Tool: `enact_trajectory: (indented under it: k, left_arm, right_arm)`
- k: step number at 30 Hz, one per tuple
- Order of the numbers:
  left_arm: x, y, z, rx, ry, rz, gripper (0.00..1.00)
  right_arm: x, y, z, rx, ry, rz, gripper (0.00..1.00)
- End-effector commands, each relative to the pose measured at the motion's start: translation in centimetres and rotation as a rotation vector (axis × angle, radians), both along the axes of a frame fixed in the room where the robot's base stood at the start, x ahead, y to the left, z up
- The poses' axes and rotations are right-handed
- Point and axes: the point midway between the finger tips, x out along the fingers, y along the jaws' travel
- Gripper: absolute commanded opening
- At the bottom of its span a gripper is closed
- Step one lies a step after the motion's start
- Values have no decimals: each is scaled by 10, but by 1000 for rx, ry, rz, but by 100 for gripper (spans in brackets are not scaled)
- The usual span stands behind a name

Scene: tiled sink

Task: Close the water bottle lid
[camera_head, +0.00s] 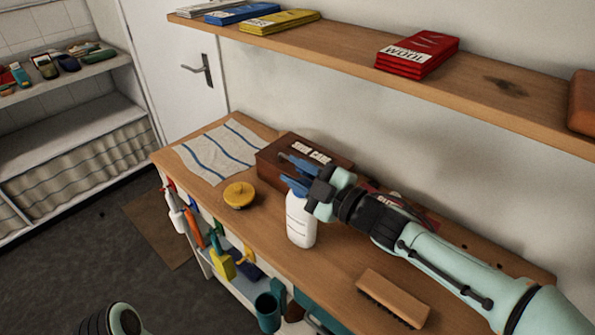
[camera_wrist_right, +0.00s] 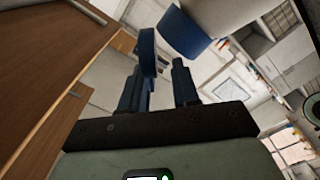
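A white bottle (camera_head: 301,222) stands upright near the front edge of the wooden bench. Its top is blue and partly hidden by my right gripper (camera_head: 297,171). In the right wrist view, the pale bottle (camera_wrist_right: 225,14) shows at the top, with a blue collar (camera_wrist_right: 182,33) and a separate blue flap, the lid (camera_wrist_right: 148,50), standing away from it. My right gripper's fingers (camera_wrist_right: 158,75) are apart, with a gap between them. The lid is close to the left finger; I cannot tell whether they touch. My left gripper is out of view.
A brown box (camera_head: 285,160) stands right behind the bottle. A yellow round tin (camera_head: 238,195) and striped cloth (camera_head: 218,150) lie to the left. A brush (camera_head: 394,298) lies at the front right. A wooden shelf (camera_head: 340,55) overhangs the bench.

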Motion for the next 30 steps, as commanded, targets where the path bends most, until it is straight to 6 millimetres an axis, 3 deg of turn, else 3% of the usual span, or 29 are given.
enact_trajectory:
  k: [11, 24, 30]
  left_arm:
    - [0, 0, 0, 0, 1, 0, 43]
    - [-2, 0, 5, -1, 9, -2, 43]
    - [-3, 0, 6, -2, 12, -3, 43]
  right_arm:
    - [-6, -7, 1, 0, -3, -3, 30]
    - [-71, -71, 2, 0, -3, -4, 30]
    - [-90, -90, 1, -1, -1, -3, 30]
